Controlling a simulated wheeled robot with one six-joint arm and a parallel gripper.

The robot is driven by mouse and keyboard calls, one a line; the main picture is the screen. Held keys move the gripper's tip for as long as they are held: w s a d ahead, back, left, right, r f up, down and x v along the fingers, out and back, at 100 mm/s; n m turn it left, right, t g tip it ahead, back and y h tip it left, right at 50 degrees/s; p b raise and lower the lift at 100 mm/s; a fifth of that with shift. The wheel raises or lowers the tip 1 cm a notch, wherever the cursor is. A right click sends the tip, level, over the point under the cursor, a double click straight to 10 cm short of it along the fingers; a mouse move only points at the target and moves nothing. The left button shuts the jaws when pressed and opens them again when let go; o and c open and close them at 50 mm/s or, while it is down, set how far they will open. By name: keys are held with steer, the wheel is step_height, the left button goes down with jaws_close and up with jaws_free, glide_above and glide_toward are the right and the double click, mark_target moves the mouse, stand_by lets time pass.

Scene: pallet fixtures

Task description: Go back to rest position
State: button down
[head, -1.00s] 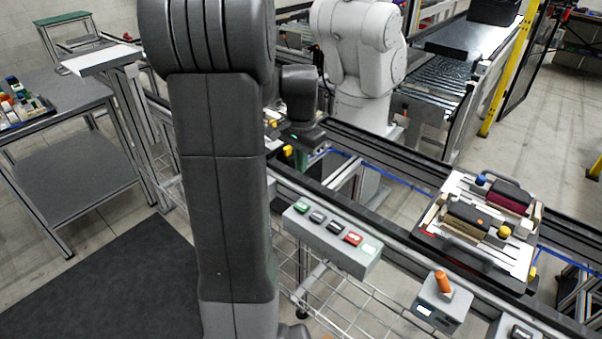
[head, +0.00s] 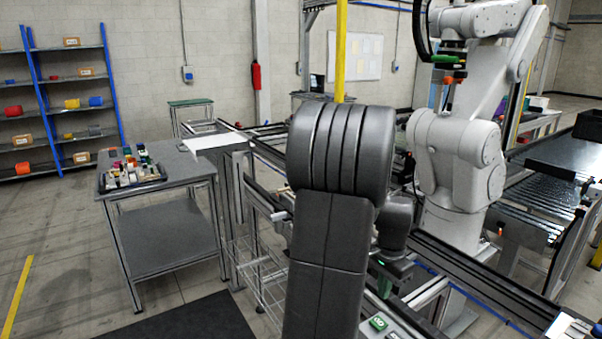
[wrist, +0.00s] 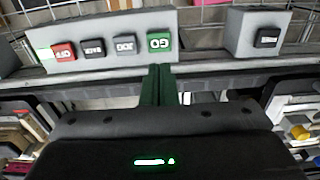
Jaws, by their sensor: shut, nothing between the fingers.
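My gripper (wrist: 158,72) shows in the wrist view as two dark green fingers pressed together with nothing between them. The fingertips point at the lower edge of the green GO button (wrist: 159,41) on a grey button box (wrist: 90,22). I cannot tell whether they touch it. The box also carries a red OFF button (wrist: 63,52) and two dark buttons. The green button also shows at the bottom of the head view (head: 378,322).
A second grey box (wrist: 258,32) with one dark button is at the right. Loaded pallets lie at both lower sides of the wrist view. In the head view, a grey table (head: 180,165) with a parts tray (head: 128,178) stands left, and a white robot arm (head: 455,150) right.

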glide_above(378, 321)
step_height(378, 321, down, 5)
steer(key=shift+r+b, duration=0.15)
steer(key=shift+b, duration=0.75)
step_height(378, 321, up, 8)
steer(key=shift+s+r, duration=0.15)
steer(key=shift+r, duration=0.1)
steer(key=shift+f, duration=0.1)
